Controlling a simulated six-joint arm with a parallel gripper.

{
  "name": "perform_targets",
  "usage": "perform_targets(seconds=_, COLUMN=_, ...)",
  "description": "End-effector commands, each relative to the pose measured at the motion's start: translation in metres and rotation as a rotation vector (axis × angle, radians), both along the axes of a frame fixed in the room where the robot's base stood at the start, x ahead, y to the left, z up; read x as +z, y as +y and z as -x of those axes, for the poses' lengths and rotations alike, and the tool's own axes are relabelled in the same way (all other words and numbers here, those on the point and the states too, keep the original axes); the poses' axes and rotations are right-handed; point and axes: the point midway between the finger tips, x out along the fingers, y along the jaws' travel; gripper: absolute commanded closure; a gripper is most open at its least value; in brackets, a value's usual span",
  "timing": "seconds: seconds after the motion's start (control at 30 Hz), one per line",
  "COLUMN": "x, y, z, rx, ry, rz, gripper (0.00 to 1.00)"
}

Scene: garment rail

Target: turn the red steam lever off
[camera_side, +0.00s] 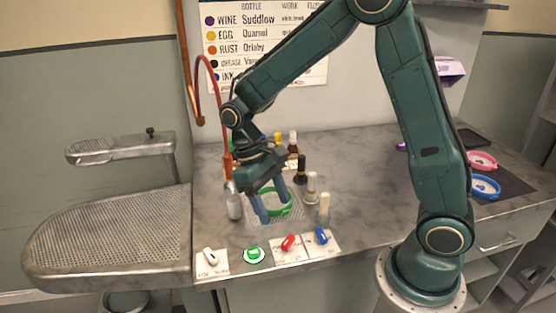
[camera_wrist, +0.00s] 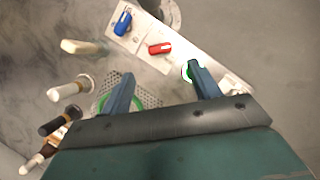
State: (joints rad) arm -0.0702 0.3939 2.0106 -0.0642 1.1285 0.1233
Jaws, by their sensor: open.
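The red steam lever (camera_side: 289,242) sits on a white plate at the front edge of the counter, between a green button and a blue lever (camera_side: 321,236). In the wrist view the red lever (camera_wrist: 160,48) lies beyond my fingers, near the top middle. My gripper (camera_side: 275,205) is open and empty, pointing down above the counter, behind and to the left of the red lever and apart from it. In the wrist view, my gripper (camera_wrist: 160,82) shows its two blue fingers spread wide. One fingertip overlaps the green button in that picture.
The green button (camera_side: 254,255) and a white lever (camera_side: 211,256) are to the left. A green ring (camera_side: 290,203) lies by a perforated drain. Several bottles and handled stoppers stand close around my gripper. Pink (camera_side: 482,160) and blue rings lie at the right.

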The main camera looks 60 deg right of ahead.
Motion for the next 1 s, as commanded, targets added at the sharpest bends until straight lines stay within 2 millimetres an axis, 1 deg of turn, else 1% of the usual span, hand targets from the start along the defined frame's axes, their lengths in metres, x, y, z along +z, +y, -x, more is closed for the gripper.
perform_targets(seconds=0.03, x=-0.008, y=0.000, z=0.004, rx=0.000, ry=0.005, rz=0.001, gripper=0.38)
perform_targets(seconds=0.3, x=-0.046, y=0.000, z=0.019, rx=0.000, ry=0.004, rz=0.001, gripper=0.38)
perform_targets(seconds=0.5, x=-0.067, y=0.000, z=0.028, rx=-0.001, ry=0.003, rz=0.001, gripper=0.38)
perform_targets(seconds=0.7, x=-0.077, y=0.000, z=0.032, rx=-0.001, ry=0.000, rz=0.000, gripper=0.38)
perform_targets(seconds=1.0, x=-0.078, y=0.000, z=0.032, rx=-0.001, ry=-0.001, rz=0.000, gripper=0.38)
